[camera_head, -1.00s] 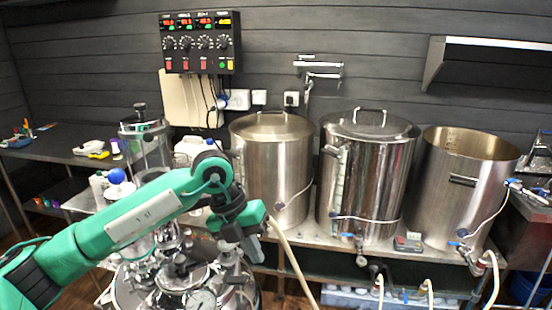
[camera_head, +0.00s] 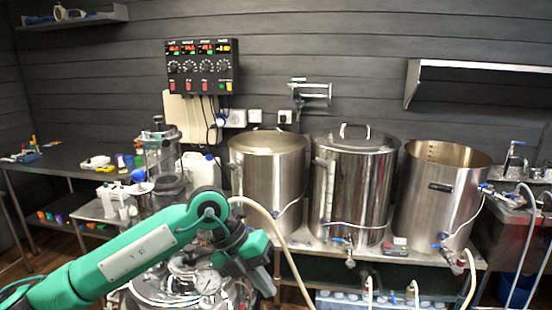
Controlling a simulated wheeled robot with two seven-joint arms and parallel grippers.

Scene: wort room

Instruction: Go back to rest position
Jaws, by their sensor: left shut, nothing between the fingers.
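My left arm comes in from the lower left, green with dark joints. My left gripper (camera_head: 266,284) points down at the bottom middle, in front of the shiny steel vessel (camera_head: 160,291) with a round gauge (camera_head: 207,281). The gripper is shut and empty. My right gripper is out of view.
Three steel kettles stand on a bench behind: a lidded left one (camera_head: 268,180), a lidded middle one (camera_head: 352,190) and an open right one (camera_head: 437,200). A pale hose (camera_head: 284,245) runs down behind my gripper. A control box (camera_head: 201,67) hangs on the wall. A side table (camera_head: 65,160) stands left.

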